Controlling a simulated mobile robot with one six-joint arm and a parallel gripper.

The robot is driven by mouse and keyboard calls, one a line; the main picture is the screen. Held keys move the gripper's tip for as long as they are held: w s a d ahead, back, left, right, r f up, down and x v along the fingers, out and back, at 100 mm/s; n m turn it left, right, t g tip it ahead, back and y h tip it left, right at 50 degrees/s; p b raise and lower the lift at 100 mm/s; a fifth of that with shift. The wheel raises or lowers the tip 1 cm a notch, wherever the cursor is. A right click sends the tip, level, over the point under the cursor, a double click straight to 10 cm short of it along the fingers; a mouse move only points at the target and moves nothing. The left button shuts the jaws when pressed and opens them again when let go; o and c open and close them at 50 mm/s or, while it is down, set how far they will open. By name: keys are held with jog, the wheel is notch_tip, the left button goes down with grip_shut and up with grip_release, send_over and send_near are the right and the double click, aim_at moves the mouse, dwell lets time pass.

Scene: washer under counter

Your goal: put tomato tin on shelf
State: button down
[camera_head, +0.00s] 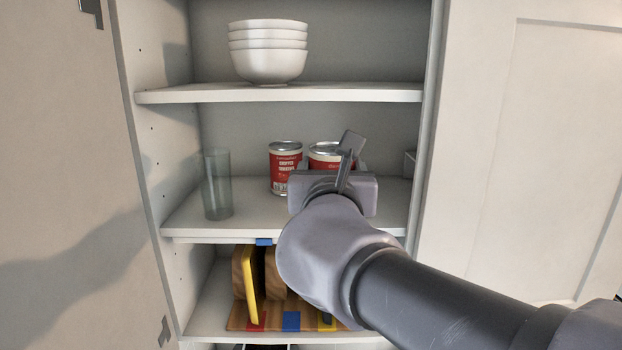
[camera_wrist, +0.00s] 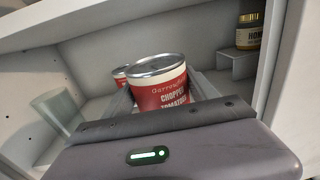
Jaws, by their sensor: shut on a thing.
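A red and white tomato tin (camera_wrist: 160,85) labelled chopped tomatoes is between the fingers of my gripper (camera_wrist: 163,98) in the wrist view. My gripper is shut on it, and the tin looks upright. In the head view my gripper (camera_head: 345,165) is inside the cabinet over the middle shelf (camera_head: 250,215), and it hides most of the held tin (camera_head: 325,150). I cannot tell whether the tin touches the shelf. A second, similar tin (camera_head: 285,168) stands on the middle shelf just left of the held one.
A clear glass (camera_head: 217,185) stands at the shelf's left. White bowls (camera_head: 268,52) are stacked on the upper shelf. A wooden board (camera_head: 240,316) is below. Cabinet doors flank the opening.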

jog(key=shift+w+a+f+p, duration=0.15)
jog(key=shift+w+a+f, duration=0.15)
jog(key=shift+w+f, duration=0.45)
jog(key=shift+w+a+f+p, duration=0.2)
jog(key=shift+w+f, duration=0.3)
jog(key=shift+w, duration=0.5)
jog(key=shift+w+a+f+p, duration=0.1)
jog(key=shift+w+a+f, duration=0.25)
jog(key=shift+w+f, duration=0.4)
jog(key=shift+w, duration=0.1)
jog(key=shift+c, duration=1.2)
grip_release()
jog(key=shift+r, duration=0.1)
